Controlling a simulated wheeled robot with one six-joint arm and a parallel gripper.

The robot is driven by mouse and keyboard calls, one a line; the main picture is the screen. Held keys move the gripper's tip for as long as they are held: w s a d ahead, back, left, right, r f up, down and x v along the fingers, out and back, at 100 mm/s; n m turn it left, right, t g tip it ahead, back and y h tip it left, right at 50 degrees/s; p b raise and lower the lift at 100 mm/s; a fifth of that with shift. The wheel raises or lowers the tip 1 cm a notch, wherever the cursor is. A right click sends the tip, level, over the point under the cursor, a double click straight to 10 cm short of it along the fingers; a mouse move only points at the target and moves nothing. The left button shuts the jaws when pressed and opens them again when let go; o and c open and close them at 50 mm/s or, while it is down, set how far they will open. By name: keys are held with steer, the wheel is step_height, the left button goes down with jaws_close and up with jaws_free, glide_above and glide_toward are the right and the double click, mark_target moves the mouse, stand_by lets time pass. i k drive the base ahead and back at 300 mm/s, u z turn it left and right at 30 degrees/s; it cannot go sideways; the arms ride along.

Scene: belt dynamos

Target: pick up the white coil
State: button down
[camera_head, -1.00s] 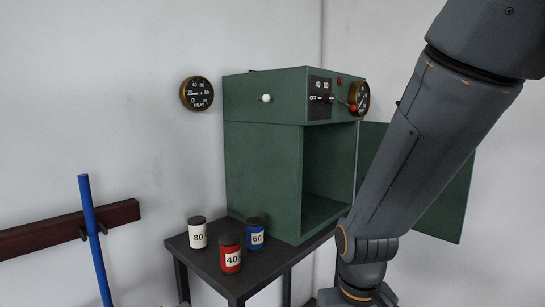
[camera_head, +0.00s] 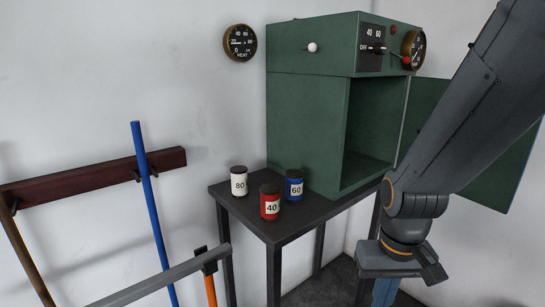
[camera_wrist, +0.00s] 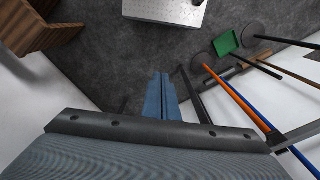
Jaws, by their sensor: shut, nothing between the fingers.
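The white coil (camera_head: 239,183), marked 80 with a dark cap, stands upright on the dark table (camera_head: 259,222) in the head view. It is the leftmost of three coils. My gripper (camera_wrist: 161,76) shows in the wrist view as blue fingers closed together, with nothing between them. In the head view it hangs to the right of the table, well apart from the white coil, and its fingers are cut off by the bottom edge. The white coil is not recognisable in the wrist view.
A red coil (camera_head: 270,205) marked 40 and a blue coil (camera_head: 294,186) marked 60 stand close to the right. A green cabinet (camera_head: 305,128) with its door (camera_head: 497,180) open stands behind. A blue-handled tool (camera_head: 151,205) leans on a wall rack (camera_head: 95,178) at left.

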mark_target(240, 174)
steer(key=z, duration=0.05)
steer(key=k, duration=0.5)
steer(key=z, duration=0.8)
steer(key=i, duration=1.75)
steer(key=u, duration=1.75)
